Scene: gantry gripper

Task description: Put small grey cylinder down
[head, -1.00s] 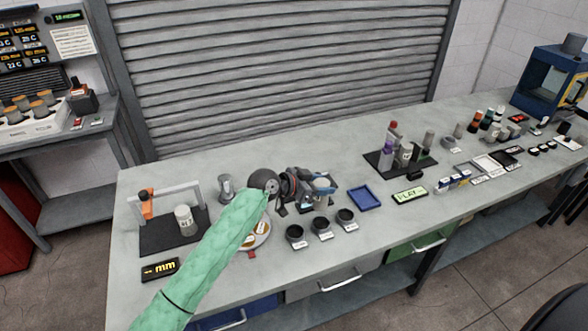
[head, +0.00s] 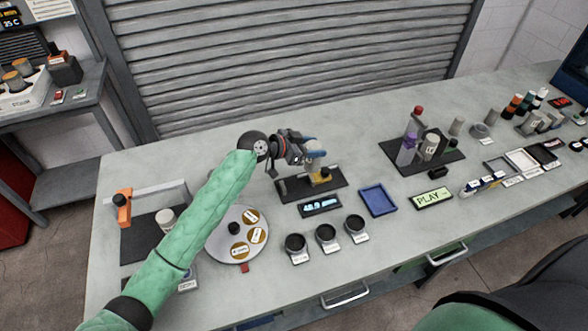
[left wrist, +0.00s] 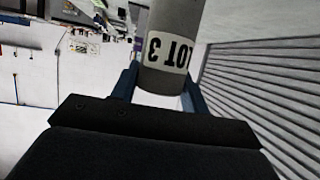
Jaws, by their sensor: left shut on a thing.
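In the left wrist view, a grey cylinder (left wrist: 172,22) with a white "LOT 3" label sits between the two blue fingers of my left gripper (left wrist: 162,88). My right gripper is not in view.
A round plate (head: 222,246) with gold discs lies left. The table behind is mostly clear.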

